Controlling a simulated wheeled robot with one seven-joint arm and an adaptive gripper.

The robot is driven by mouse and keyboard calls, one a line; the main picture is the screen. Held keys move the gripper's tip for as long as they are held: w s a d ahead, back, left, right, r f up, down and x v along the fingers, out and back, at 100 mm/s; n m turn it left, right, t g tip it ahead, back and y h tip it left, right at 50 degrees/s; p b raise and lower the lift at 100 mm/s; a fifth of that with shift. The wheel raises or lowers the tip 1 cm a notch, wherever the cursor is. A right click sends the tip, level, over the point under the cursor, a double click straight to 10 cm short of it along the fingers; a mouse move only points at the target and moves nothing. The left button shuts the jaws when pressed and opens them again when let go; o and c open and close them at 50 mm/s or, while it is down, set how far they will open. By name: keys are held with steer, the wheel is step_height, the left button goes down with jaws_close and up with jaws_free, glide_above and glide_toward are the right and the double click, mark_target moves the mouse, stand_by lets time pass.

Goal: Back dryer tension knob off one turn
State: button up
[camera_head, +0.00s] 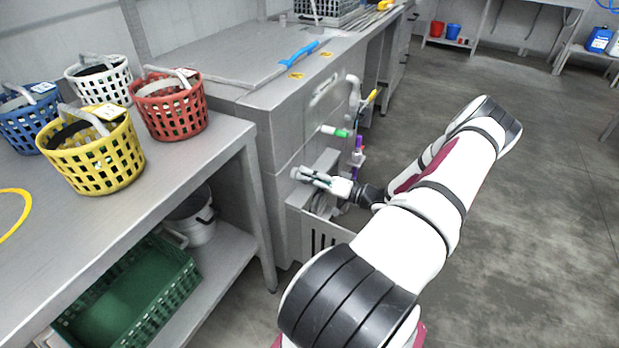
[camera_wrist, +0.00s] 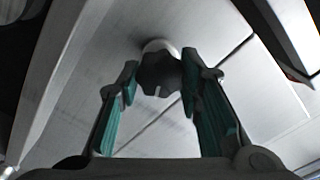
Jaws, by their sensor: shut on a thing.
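The tension knob (camera_wrist: 160,70) is a dark, lobed knob with a pale mark on its rim, on a light round collar against a grey panel. My gripper (camera_wrist: 159,82) has its two green-lined fingers on either side of it, shut on the knob. In the head view my gripper (camera_head: 307,175) reaches left to the front of the grey dryer cabinet (camera_head: 275,135). There the fingers largely cover the knob, and its turn angle cannot be told.
A green-tipped handle (camera_head: 343,133) and a purple-capped item (camera_head: 358,143) sit close above my wrist. A slotted grey bin (camera_head: 320,237) stands below. Yellow (camera_head: 95,165) and red baskets (camera_head: 172,110) stand on the left table. The floor at right is clear.

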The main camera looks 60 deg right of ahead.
steer(key=shift+f, duration=0.1)
stand_by(0.3)
steer(key=o, duration=1.2)
steer(key=shift+c, duration=0.2)
steer(key=s, duration=1.2)
steer(key=shift+d, duration=0.4)
